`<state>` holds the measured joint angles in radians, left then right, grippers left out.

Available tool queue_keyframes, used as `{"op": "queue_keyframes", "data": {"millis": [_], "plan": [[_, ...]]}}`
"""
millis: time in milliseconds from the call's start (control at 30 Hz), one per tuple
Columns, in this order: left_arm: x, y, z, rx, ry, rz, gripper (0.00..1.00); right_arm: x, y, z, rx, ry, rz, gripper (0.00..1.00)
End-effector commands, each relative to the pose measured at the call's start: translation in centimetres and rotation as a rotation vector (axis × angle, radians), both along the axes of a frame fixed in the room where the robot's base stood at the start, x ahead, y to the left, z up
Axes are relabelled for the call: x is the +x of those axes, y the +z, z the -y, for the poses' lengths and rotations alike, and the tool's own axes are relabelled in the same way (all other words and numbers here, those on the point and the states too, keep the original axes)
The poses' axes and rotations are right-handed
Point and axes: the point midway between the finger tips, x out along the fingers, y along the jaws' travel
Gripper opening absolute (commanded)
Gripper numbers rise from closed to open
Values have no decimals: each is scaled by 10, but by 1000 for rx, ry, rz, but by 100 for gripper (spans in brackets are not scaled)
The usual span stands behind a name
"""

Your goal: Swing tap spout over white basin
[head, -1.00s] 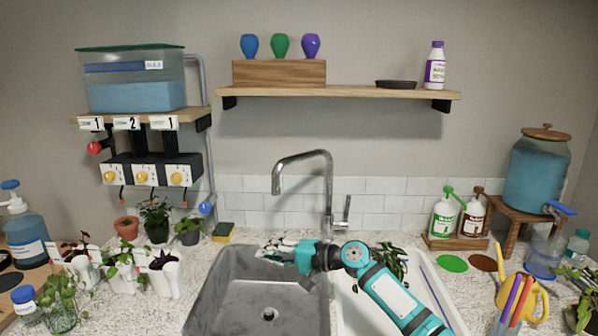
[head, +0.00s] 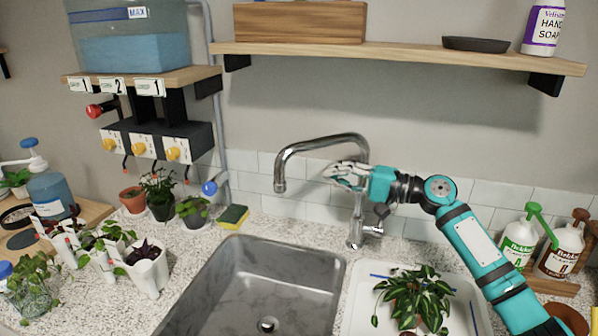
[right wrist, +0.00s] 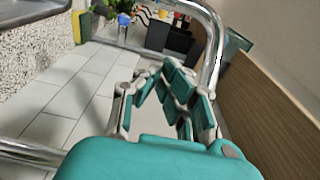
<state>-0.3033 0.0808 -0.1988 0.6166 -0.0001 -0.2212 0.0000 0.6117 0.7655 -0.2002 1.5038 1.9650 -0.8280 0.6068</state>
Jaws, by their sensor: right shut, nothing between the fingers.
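The chrome tap (head: 362,208) stands behind the sinks. Its arched spout (head: 318,143) points left, with its outlet (head: 280,185) over the back of the grey basin (head: 230,262). The white basin (head: 458,300) is to the right and holds a leafy potted plant (head: 412,296). My right gripper (head: 334,172) is shut and empty, under the spout's arch and close to the tap's upright. In the right wrist view the spout tube (right wrist: 214,50) curves beyond my fingers (right wrist: 165,90). I cannot tell whether they touch it. My left gripper is out of view.
A wooden shelf (head: 400,58) runs above the tap. A yellow-green sponge (head: 233,217) and small potted plants (head: 193,210) stand left of the grey basin. Green-capped (head: 518,240) and brown-capped bottles (head: 562,250) stand at the right, behind my right arm.

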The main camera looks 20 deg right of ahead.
Motion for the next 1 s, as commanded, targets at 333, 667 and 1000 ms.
{"op": "queue_keyframes", "data": {"millis": [333,667,1000], "plan": [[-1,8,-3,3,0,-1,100,11,3,-12,1,-1,1,0],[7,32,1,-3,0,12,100,54,4,-60,1,0,1,0],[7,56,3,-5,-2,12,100,43,2,-84,-4,-2,-1,0]]}}
